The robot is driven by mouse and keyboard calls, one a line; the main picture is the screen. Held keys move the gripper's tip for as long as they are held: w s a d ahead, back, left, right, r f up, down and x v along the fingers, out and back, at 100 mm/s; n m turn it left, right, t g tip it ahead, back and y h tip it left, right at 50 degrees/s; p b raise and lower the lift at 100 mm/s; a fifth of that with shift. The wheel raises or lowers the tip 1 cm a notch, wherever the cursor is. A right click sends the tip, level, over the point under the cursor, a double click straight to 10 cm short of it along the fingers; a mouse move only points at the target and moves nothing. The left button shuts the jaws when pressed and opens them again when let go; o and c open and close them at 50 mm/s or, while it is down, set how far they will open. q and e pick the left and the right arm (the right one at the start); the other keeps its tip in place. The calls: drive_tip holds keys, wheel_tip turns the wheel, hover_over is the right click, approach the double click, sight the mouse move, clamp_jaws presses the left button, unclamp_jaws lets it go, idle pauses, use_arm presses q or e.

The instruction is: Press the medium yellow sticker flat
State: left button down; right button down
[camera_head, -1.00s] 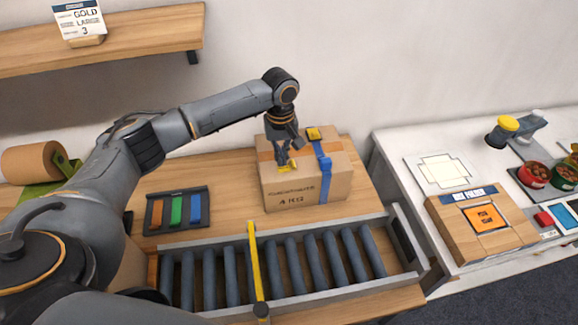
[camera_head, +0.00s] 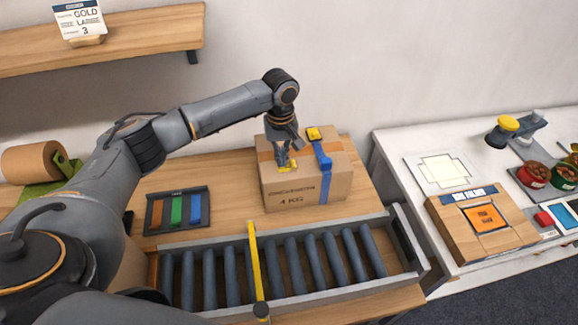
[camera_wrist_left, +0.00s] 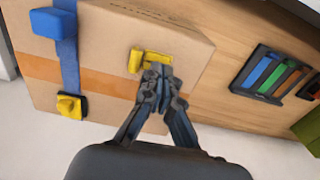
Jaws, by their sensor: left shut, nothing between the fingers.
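The yellow sticker (camera_head: 291,165) lies on the top of a cardboard box (camera_head: 330,183), near the box's left front edge. It also shows in the left wrist view (camera_wrist_left: 136,60), partly covered by my fingertips. My left gripper (camera_head: 283,161) points down at the sticker with its fingers shut and nothing between them. In the left wrist view the fingertips (camera_wrist_left: 158,72) are at the sticker; I cannot tell whether they touch it. My right gripper is not in view.
A blue strap (camera_head: 323,160) and a yellow-topped block (camera_head: 314,133) are on the box. A roller conveyor (camera_head: 290,265) with a yellow bar (camera_head: 257,265) runs in front. A rack of coloured strips (camera_head: 178,210) lies left of the box. A white table (camera_head: 385,150) stands right.

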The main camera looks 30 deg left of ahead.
use_arm(q)
drive_tip(key=shift+f, duration=0.85)
idle(0.3)
idle(1.2)
drive_tip(key=shift+s+f+p, duration=0.15)
drive_tip(key=shift+f+p, duration=0.05)
drive_tip(key=shift+p, duration=0.3)
idle(1.3)
drive_tip(key=shift+r+p, duration=0.9)
drive_tip(key=shift+p, duration=0.15)
wheel_tip(320, 180, up, 6)
drive_tip(key=p, duration=0.6)
drive_tip(key=shift+f+p, duration=0.2)
drive_tip(key=shift+p, duration=0.15)
drive_tip(key=shift+f, duration=0.1)
